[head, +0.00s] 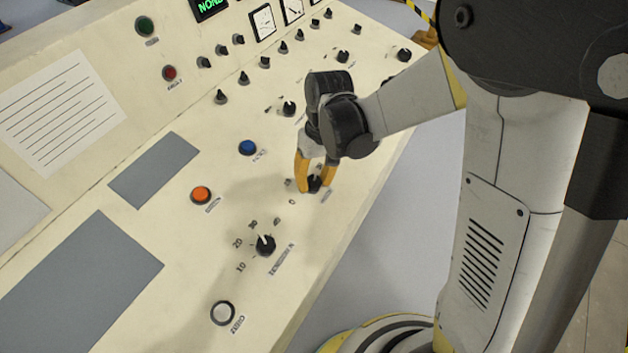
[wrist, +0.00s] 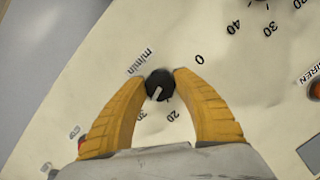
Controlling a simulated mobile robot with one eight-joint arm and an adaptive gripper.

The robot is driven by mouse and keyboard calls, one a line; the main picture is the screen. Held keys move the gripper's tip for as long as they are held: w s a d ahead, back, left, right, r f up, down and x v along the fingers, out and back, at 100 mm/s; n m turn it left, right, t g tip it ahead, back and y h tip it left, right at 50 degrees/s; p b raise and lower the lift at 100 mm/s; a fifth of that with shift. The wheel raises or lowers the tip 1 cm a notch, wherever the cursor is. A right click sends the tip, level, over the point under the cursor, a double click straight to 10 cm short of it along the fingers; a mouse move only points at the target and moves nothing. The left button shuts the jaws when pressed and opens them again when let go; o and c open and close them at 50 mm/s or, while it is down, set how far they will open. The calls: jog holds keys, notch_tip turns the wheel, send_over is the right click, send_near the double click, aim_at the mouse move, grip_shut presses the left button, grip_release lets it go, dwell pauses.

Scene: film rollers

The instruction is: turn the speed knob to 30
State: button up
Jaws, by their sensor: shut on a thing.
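The speed knob (wrist: 159,84) is small, round and black with a white pointer, and "m/min" is printed beside it. My gripper (wrist: 161,76) is shut on it, one yellow finger on each side. In the wrist view the pointer points down and slightly left, between the printed 20 (wrist: 172,116) and 30 (wrist: 142,115). The 0 (wrist: 199,58) is at the upper right. In the head view my gripper (head: 316,184) reaches down to the knob (head: 314,182) near the panel's right edge; the fingers partly hide its scale.
Another black knob (head: 265,244) with a numbered scale sits nearer the front. An orange button (head: 201,195), a blue button (head: 248,148) and a white button (head: 223,313) are on the panel. Several small black switches and knobs stand behind my gripper.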

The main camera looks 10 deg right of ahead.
aim_at(320, 178)
dwell(0.4)
jog(key=o, duration=1.2)
jog(key=r, duration=0.4)
jog(key=d+r, duration=0.1)
jog(key=r, duration=0.3)
jog(key=w+r, duration=0.1)
jog(key=r, duration=0.3)
jog(key=shift+d, duration=0.25)
jog(key=shift+f, duration=0.1)
